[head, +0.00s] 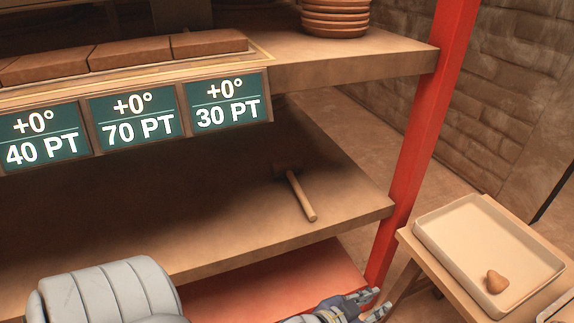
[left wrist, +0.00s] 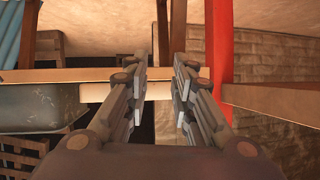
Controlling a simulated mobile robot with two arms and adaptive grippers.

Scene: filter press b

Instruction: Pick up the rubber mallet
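The rubber mallet (head: 301,195) lies on the middle wooden shelf (head: 240,228) in the head view, near the shelf's right end. Its wooden handle points toward the front edge, and its dark head lies farther back in shadow. My left gripper (head: 377,302) is low in the head view, below and to the right of the mallet, beyond the shelf's front edge and apart from it. In the left wrist view its two fingers (left wrist: 159,85) stand apart with nothing between them. I cannot make out the mallet in that view. My right gripper is in neither view.
A red post (head: 425,125) stands at the shelf's right end. The upper shelf (head: 350,66) overhangs the mallet's shelf and holds bricks (head: 130,52) and stacked bowls (head: 335,18). A tray (head: 450,258) with a brown lump (head: 496,281) sits at right. The shelf around the mallet is clear.

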